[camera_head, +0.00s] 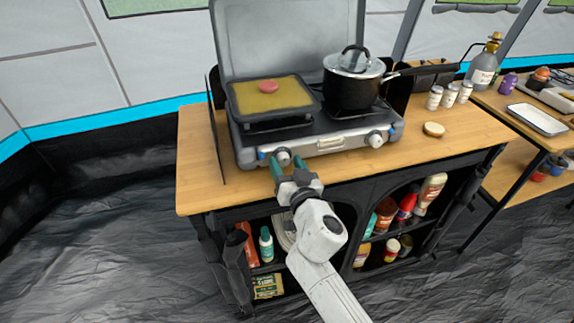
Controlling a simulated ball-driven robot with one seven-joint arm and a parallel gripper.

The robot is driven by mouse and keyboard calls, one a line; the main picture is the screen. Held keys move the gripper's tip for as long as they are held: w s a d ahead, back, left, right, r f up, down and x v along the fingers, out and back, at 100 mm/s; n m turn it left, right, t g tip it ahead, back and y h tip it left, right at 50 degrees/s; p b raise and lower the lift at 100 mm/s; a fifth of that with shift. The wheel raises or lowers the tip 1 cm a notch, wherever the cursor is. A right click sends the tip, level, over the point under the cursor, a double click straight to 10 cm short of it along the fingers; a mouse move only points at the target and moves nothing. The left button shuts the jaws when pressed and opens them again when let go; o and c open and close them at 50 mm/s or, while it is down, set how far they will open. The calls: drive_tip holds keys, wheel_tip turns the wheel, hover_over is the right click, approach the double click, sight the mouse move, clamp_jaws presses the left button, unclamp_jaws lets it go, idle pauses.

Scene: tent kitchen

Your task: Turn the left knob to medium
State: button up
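A grey camping stove (325,143) stands on the wooden counter with its lid raised. Its left knob (283,156) is on the front panel at the left, below a yellow griddle pan. The right knob (374,139) is farther right on the same panel. My gripper (287,165) reaches up from below with its two green fingers parted, one to each side of the left knob or just in front of it. I cannot tell whether the fingers touch the knob. The knob's pointer and setting are too small to read.
The yellow griddle pan (271,97) holds a small reddish item. A black pot (353,85) with a lid sits on the right burner. The wooden counter (205,185) is clear at the left. Shelves below hold bottles and cans. Small white jars (450,94) stand at the right.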

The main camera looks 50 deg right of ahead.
drive_tip(key=c, duration=0.9)
drive_tip(key=n, duration=0.5)
drive_tip(key=shift+a+n, duration=0.1)
drive_tip(key=shift+n, duration=0.2)
drive_tip(key=n, duration=0.5)
drive_tip(key=shift+g, duration=0.3)
drive_tip(key=n+p, duration=0.1)
drive_tip(key=n, duration=0.4)
drive_tip(key=shift+w+a+h, duration=0.1)
drive_tip(key=shift+h, duration=0.2)
drive_tip(key=shift+n+g+p, duration=0.3)
drive_tip(key=shift+n+p, duration=0.05)
drive_tip(key=shift+n, duration=2.35)
drive_tip(key=shift+f, duration=0.1)
